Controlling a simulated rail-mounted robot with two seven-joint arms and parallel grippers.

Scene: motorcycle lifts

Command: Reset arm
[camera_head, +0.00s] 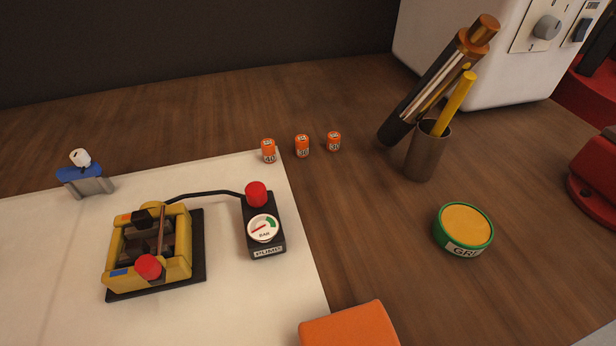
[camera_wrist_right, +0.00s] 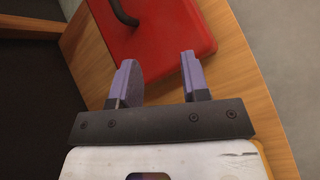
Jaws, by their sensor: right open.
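My right gripper (camera_wrist_right: 158,80) shows in the right wrist view with its two purple-grey fingers apart and nothing between them. Beyond the fingertips lies a red flat object (camera_wrist_right: 160,35) with a dark curved handle on a wooden surface. I cannot tell whether the fingers are above it or beside it. In the head view neither gripper is seen. A yellow clamp-like device (camera_head: 150,250) on a black base sits on the white sheet (camera_head: 60,225), joined by a black cable to a gauge box (camera_head: 263,225) with a red knob.
Several small orange cylinders (camera_head: 302,146) stand in a row on the wooden bench (camera_head: 350,215). A brown cup (camera_head: 428,152) holds tools, near a green-rimmed tin (camera_head: 463,229). A blue-grey piece (camera_head: 86,179) is at left, an orange block (camera_head: 350,326) at the front, a white machine (camera_head: 470,60) behind.

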